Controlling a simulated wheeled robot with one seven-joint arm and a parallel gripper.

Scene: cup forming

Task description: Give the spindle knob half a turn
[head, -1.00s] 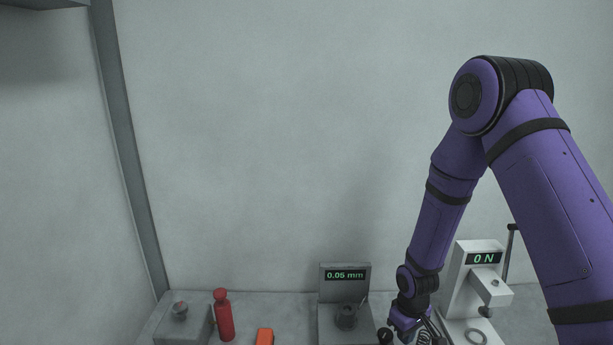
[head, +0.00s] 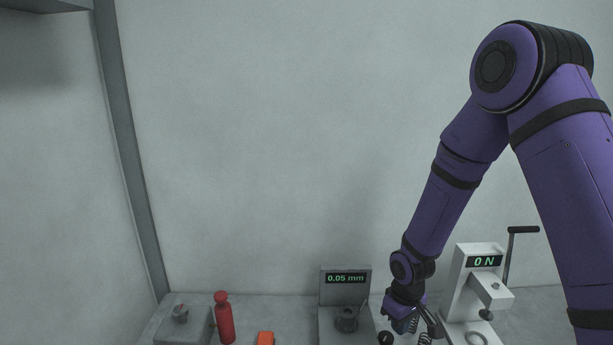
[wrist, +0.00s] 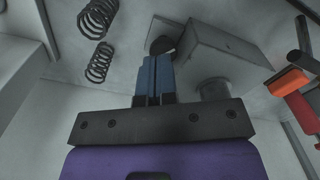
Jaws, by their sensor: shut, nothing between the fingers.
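A dark round knob (head: 385,338), which looks like the spindle knob, sits at the right side of the grey gauge (head: 326,290) that reads 0.05 mm. In the wrist view the knob (wrist: 162,46) shows just beyond my fingertips, at the end of a grey box-shaped part (wrist: 215,50). My gripper (head: 402,326) is shut and empty beside the knob, its blue fingers (wrist: 154,62) together and pointing at it. I cannot tell whether the tips touch the knob. A dark cylinder (head: 346,320) stands on the gauge's base.
Two springs (wrist: 98,18) lie beside my gripper. A white press (head: 470,275) reading 0 N stands to the right. Left of the gauge are an orange block (head: 265,338), a red bottle (head: 224,320) and a grey box (head: 165,325) with a small knob on top.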

